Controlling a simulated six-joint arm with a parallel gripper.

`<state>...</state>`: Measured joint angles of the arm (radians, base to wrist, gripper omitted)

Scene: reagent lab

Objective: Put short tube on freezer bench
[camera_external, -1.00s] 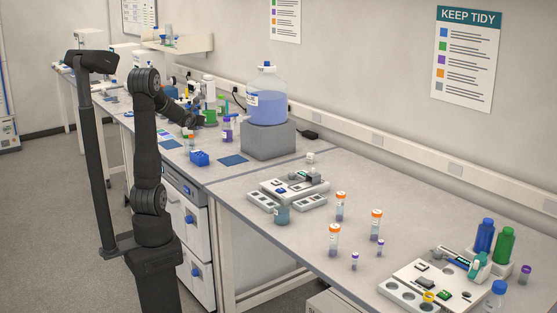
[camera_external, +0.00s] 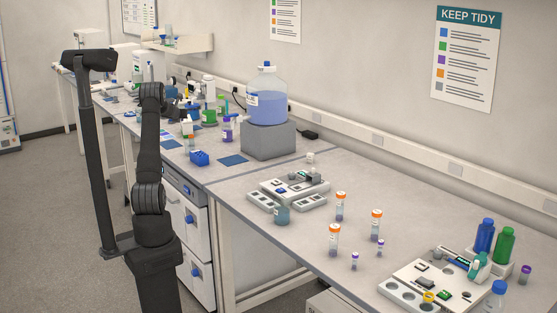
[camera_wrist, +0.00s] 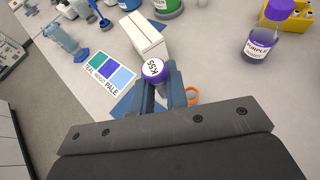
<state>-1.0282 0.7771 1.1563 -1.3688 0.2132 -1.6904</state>
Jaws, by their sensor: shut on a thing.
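In the wrist view my gripper (camera_wrist: 161,92) is shut on a short tube (camera_wrist: 154,72) with a purple-edged cap and a lettered white top. I see the tube from above, so its body is mostly hidden below the cap and between the fingers. In the external view my arm reaches away over the far bench, and the gripper and held tube cannot be made out clearly. The benches (camera_external: 237,180) run along the wall; no label shows which is the freezer bench.
In the wrist view, a white box (camera_wrist: 149,36) and a colour card (camera_wrist: 107,74) are close by. A purple bottle (camera_wrist: 262,40) and yellow rack (camera_wrist: 289,16) are at right. A large blue-liquid bottle (camera_external: 267,100) stands on a grey block.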

